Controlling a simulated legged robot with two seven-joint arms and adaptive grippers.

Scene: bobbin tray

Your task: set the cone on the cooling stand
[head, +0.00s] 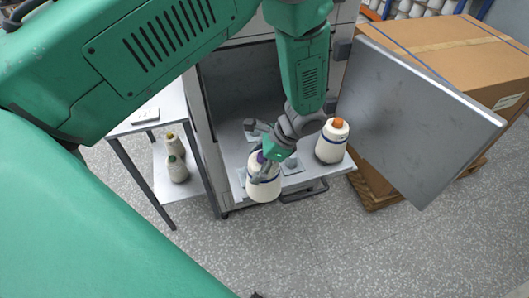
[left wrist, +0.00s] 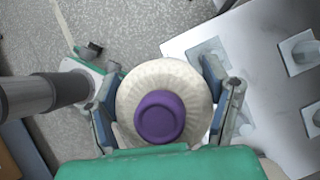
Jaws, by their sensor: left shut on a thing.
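The cone (head: 264,188) is cream white with a purple top; it also shows from above in the left wrist view (left wrist: 128,95). My left gripper (head: 268,167) is shut on it, with one finger on each side in the left wrist view. The cone is upright at the front left edge of a pale metal tray (head: 311,186); I cannot tell whether it touches the tray. The tray has several square pads with pegs (left wrist: 301,50). I cannot tell which surface is the cooling stand. My right gripper is not in view.
A white cone with an orange top (head: 332,141) stands on the tray to the right. An open metal door (head: 405,115) and a cardboard box (head: 450,55) are at the right. A small table (head: 158,106) at the left has two cones (head: 177,168) on its lower shelf.

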